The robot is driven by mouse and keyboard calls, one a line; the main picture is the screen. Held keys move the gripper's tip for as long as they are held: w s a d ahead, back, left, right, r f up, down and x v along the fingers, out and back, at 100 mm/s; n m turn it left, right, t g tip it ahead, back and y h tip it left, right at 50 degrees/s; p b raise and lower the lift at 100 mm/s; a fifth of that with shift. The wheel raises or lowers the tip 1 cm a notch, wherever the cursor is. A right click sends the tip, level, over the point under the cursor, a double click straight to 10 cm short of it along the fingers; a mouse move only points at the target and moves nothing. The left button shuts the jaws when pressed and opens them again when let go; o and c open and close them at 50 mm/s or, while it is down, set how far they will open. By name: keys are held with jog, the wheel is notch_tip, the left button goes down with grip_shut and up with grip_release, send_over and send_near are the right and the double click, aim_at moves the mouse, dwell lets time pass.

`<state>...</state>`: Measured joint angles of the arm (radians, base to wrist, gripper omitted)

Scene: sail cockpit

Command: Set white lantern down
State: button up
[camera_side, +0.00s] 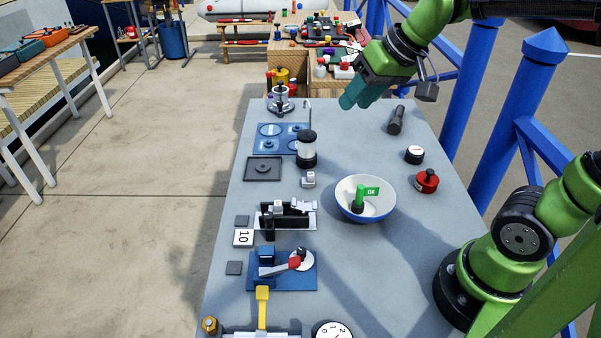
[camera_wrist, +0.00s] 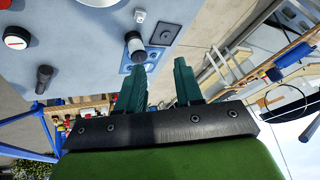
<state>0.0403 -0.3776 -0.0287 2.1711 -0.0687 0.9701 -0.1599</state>
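The white lantern (camera_side: 306,150), a cylinder with a black cap, pale body and dark base, stands upright at the right edge of a blue plate (camera_side: 270,146) on the grey table. I cannot tell whether its base rests on the plate or beside it. It also shows in the wrist view (camera_wrist: 135,46), beyond the fingers. My gripper (camera_side: 356,97) has teal fingers and hangs above the far part of the table, up and to the right of the lantern. In the wrist view the fingers (camera_wrist: 160,80) are apart with nothing between them.
A thin metal post (camera_side: 309,114) rises behind the lantern. A black square tray (camera_side: 263,169) lies to its left and a small white block (camera_side: 309,179) in front. A white bowl (camera_side: 378,205), black flashlight (camera_side: 396,120) and red container (camera_side: 427,181) stand to the right.

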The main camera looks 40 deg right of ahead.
jog(key=s+a+f+m+t, duration=0.1)
jog(key=s+a+f, duration=0.1)
jog(key=s, duration=0.6)
jog(key=shift+s+a+f+y, duration=0.3)
jog(key=shift+a+f, duration=0.1)
dwell(0.6)
